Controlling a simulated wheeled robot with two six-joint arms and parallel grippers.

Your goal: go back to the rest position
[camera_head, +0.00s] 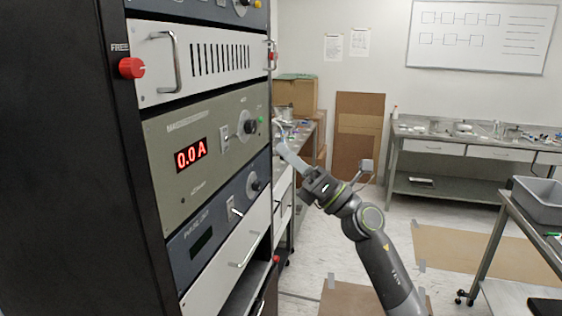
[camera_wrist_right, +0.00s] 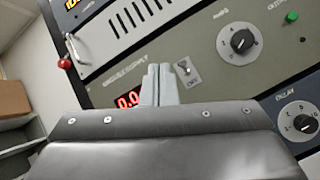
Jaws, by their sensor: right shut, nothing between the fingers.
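My right gripper (camera_head: 281,142) is at the right side of the instrument rack, its light grey fingers shut and empty. In the right wrist view the closed fingers (camera_wrist_right: 160,72) point at the olive-grey panel, between the red display (camera_wrist_right: 128,100) and a toggle switch (camera_wrist_right: 186,69). I cannot tell whether they touch the panel; in the head view they appear beside the rack edge. The panel (camera_head: 160,150) shows a display (camera_head: 191,155) reading 0.0 A, a toggle switch (camera_head: 224,137), a knob (camera_head: 247,126) and a green light (camera_head: 262,121). My left gripper is not in view.
The rack's black side (camera_head: 70,170) fills the left, with a red button (camera_head: 131,68) and protruding handles (camera_head: 176,62). A steel bench (camera_head: 400,150) stands at the back right. A grey bin (camera_head: 538,200) sits on a cart at the right edge. Floor between is open.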

